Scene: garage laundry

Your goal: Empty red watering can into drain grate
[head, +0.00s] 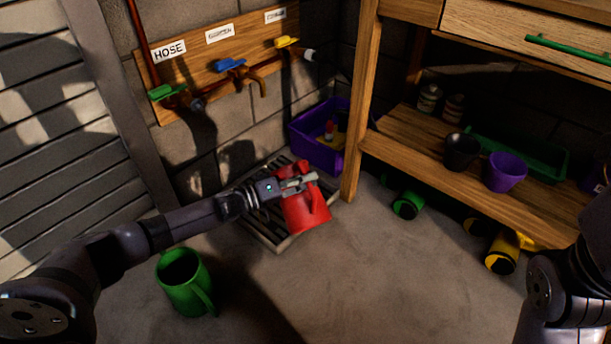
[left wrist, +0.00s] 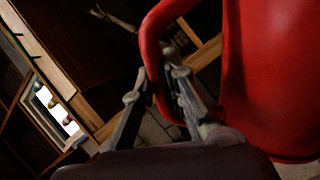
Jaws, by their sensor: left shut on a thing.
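The red watering can (head: 308,215) is over the drain grate (head: 259,226) in the head view and hides its middle and right part. My left gripper (head: 300,183) is at the can's upper part. In the left wrist view, my left gripper (left wrist: 158,88) has its fingers on either side of the can's red handle (left wrist: 158,40), shut on it. The can's body (left wrist: 270,75) fills the right of that view. I cannot tell whether the can touches the grate, or whether it holds water. My right gripper is not in view.
A green can (head: 184,285) stands on the floor at left front. A purple bin (head: 318,150) is behind the grate. A wooden bench (head: 440,178) with pots stands at right. Labelled taps (head: 232,66) are on the wall. The middle floor is clear.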

